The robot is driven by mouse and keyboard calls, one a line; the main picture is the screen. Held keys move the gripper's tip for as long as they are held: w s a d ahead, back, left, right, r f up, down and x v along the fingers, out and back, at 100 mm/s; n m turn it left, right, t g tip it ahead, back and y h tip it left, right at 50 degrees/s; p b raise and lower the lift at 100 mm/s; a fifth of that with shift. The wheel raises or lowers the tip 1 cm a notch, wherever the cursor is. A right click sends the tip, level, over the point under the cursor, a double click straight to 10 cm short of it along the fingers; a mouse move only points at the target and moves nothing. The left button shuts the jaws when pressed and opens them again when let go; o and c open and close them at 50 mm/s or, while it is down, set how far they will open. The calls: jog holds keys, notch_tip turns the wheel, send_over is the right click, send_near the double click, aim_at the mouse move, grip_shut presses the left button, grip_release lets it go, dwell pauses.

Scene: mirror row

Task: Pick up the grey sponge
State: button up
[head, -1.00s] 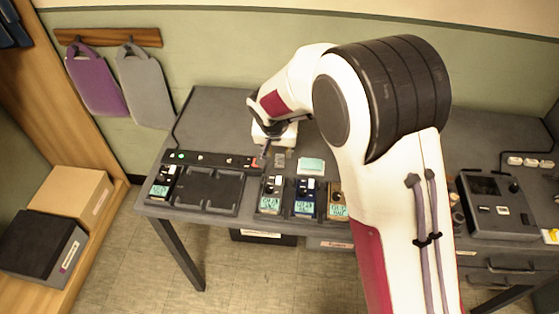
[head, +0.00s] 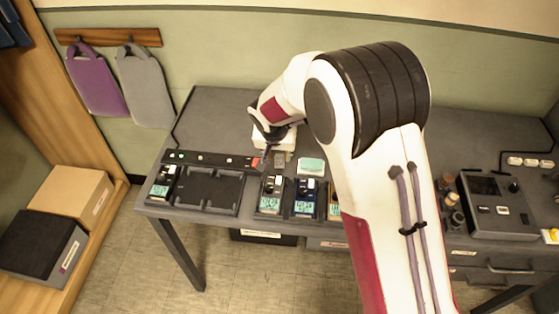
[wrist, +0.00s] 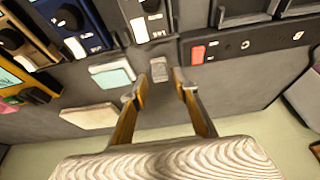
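The grey sponge (head: 280,159) is a small grey block on the desk, behind the row of handheld devices. It also shows in the wrist view (wrist: 159,69), just beyond the fingertips and roughly in line with the gap between them. My gripper (wrist: 159,80) is open with nothing between its fingers. In the head view my gripper (head: 264,154) is low over the desk, just left of the sponge, and partly hidden by my wrist. I cannot tell its exact height above the desk.
A pale teal-topped pad (head: 311,166) lies right of the sponge. A cream block (wrist: 90,116) is close by. A dark strip with a red switch (wrist: 197,54) is on the other side. Devices (head: 271,193) stand in front. Bare desk lies at the back left (head: 215,115).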

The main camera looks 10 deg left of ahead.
aim_at(279, 158)
jog(key=shift+f, duration=0.1)
jog(key=shift+x, duration=2.5)
jog(key=c, duration=0.7)
